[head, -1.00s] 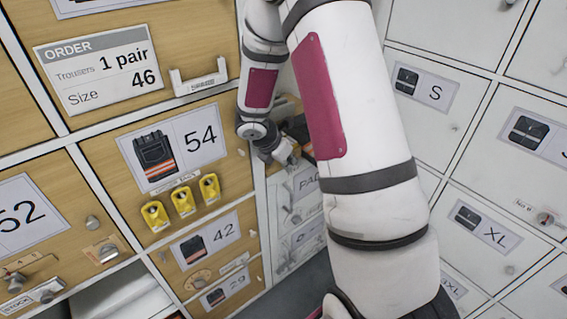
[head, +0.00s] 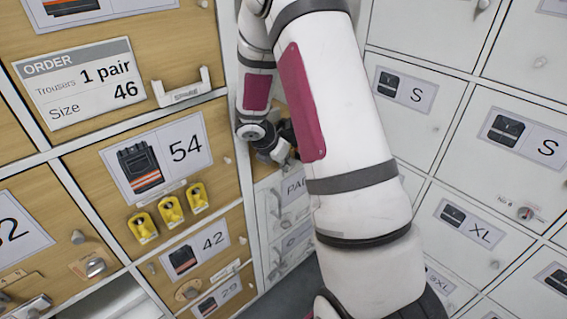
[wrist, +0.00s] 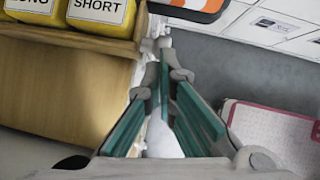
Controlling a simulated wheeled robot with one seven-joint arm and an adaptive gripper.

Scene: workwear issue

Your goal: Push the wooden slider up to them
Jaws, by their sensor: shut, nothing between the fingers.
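My gripper (head: 283,155) is at the inner corner between the wooden lockers and the white ones, partly hidden by my arm. In the wrist view my gripper (wrist: 164,68) shows its teal-padded fingers shut and empty. Left of the fingers are yellow blocks marked LONG and SHORT (wrist: 100,12). They stand on a wooden surface behind a brown wooden bar (wrist: 70,38). This bar may be the wooden slider, but I cannot tell for sure. The fingers are to its right, and contact is unclear.
An orange, white and dark striped item (wrist: 195,8) lies beyond the fingertips. Wooden lockers, one with a 54 label (head: 185,148), stand left; white lockers with an S label (head: 407,90) stand right. Yellow tags (head: 170,210) hang below 54. A pink-edged white panel (wrist: 275,130) is lower right.

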